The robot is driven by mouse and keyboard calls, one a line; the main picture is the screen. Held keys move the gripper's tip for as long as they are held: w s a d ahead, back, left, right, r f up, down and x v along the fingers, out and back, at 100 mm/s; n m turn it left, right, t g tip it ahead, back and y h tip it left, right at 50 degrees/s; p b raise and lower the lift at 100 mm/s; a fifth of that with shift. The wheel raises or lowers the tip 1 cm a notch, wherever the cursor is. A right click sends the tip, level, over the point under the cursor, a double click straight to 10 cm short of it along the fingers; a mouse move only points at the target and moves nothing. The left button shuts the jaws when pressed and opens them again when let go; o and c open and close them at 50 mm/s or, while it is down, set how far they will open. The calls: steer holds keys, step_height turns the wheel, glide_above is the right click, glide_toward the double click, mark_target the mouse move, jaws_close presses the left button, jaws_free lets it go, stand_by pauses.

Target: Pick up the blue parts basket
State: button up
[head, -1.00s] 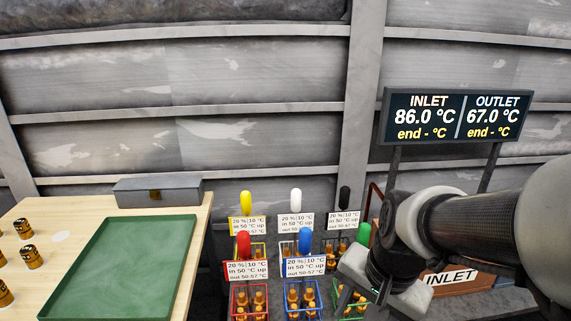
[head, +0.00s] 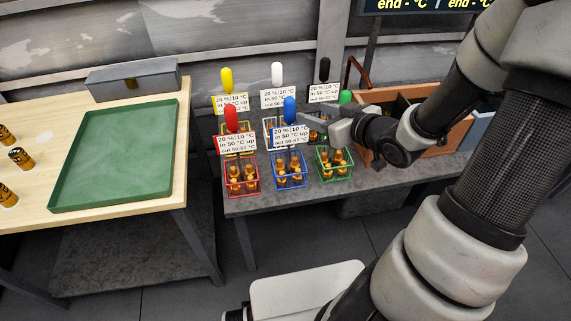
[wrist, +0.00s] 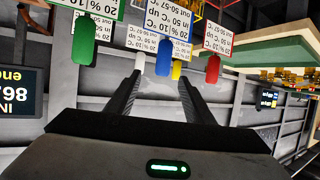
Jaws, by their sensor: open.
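The blue parts basket (head: 291,183) stands on the grey bench in the front row, between the red and green baskets. It is a wire frame holding brown bottles, with a white label card and an upright blue handle (head: 290,108). My gripper (head: 305,122) is open and empty, just right of that handle at about its height. In the wrist view, which looks upside down, the blue handle (wrist: 164,57) lies in line with the gap between my open fingers (wrist: 157,88), near their tips. I cannot tell whether it is between them.
Close around stand the red basket (head: 244,188), green basket (head: 336,173), and baskets with yellow (head: 227,78), white (head: 277,73) and black (head: 324,68) handles. A wooden box (head: 448,138) is right. A green tray (head: 115,196) lies on the left table.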

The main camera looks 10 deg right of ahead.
steer(key=b+x, duration=0.4)
steer(key=x, duration=1.1)
steer(key=shift+a, duration=0.4)
steer(key=shift+w, duration=0.1)
jaws_close()
stand_by(0.4)
steer(key=shift+w+r, duration=0.1)
steer(key=shift+r, duration=0.1)
